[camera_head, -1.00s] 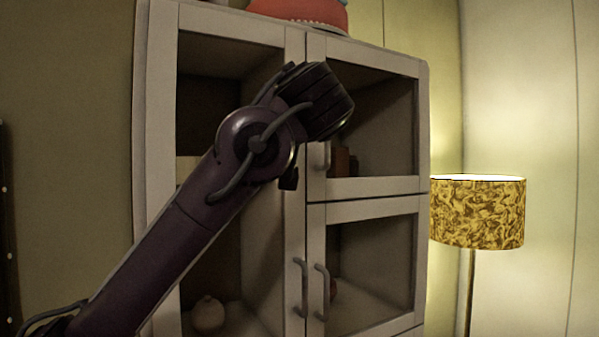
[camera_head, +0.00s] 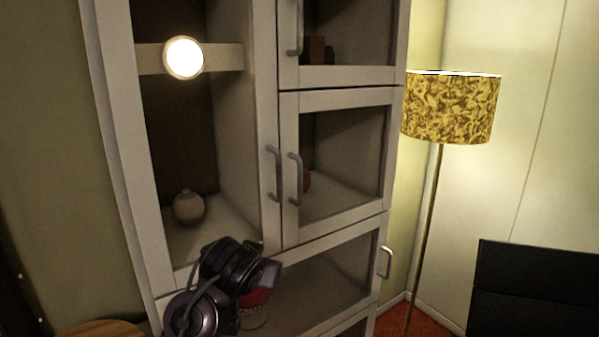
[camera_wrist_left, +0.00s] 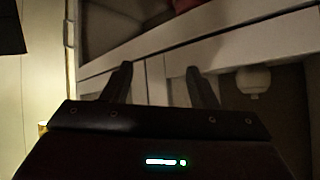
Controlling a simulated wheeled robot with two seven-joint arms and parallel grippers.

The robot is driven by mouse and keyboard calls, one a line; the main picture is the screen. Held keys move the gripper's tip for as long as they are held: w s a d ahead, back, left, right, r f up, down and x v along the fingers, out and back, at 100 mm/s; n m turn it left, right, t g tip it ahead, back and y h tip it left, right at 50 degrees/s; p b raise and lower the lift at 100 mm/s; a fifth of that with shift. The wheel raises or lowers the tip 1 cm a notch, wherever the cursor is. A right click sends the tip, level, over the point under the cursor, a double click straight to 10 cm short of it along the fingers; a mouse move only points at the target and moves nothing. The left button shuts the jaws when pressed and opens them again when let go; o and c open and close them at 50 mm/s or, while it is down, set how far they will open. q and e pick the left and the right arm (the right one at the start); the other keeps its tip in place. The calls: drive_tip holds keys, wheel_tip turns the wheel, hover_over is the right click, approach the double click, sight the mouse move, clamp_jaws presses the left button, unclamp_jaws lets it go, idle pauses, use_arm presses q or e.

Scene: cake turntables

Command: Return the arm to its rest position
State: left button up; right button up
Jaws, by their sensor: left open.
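My left arm shows low in the head view, with its dark wrist and gripper (camera_head: 268,272) in front of the lower part of a white glass-fronted cabinet (camera_head: 268,215). The fingers are hard to make out there. In the left wrist view the two dark fingers of my left gripper (camera_wrist_left: 161,88) stand apart with nothing between them. Behind them are the cabinet's pale frames (camera_wrist_left: 155,70). I cannot tell whether the gripper touches the cabinet. My right gripper is in neither view.
A round pale vase (camera_head: 188,208) stands inside the cabinet; a red item (camera_head: 255,298) shows lower down. A lit floor lamp (camera_head: 450,108) stands right of the cabinet, and a black panel-like object (camera_head: 530,290) at lower right. A wooden round top (camera_head: 100,329) shows at lower left.

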use_arm(q)
drive_tip(key=s+a+f+g, duration=0.2)
drive_tip(key=s+a+f, duration=0.1)
drive_tip(key=s+f, duration=0.45)
drive_tip(key=s+a+f+g, duration=0.1)
drive_tip(key=s+a+f, duration=0.1)
drive_tip(key=s+f, duration=0.5)
drive_tip(key=s+a+f+g, duration=0.2)
drive_tip(key=s+a+f, duration=0.15)
drive_tip(key=s, duration=0.35)
drive_tip(key=s+a+f+g, duration=0.2)
drive_tip(key=s+f, duration=0.3)
drive_tip(key=s, duration=0.3)
wheel_tip(320, 180, down, 36)
drive_tip(key=s+g+b, duration=0.1)
drive_tip(key=s+b, duration=0.1)
drive_tip(key=b, duration=0.4)
drive_tip(key=s+a+f+g+b, duration=0.1)
drive_tip(key=s+a+f+b, duration=0.2)
drive_tip(key=s+f, duration=1.5)
wheel_tip(320, 180, down, 3)
drive_tip(key=shift+s+a, duration=0.4)
drive_tip(key=shift+a, duration=0.05)
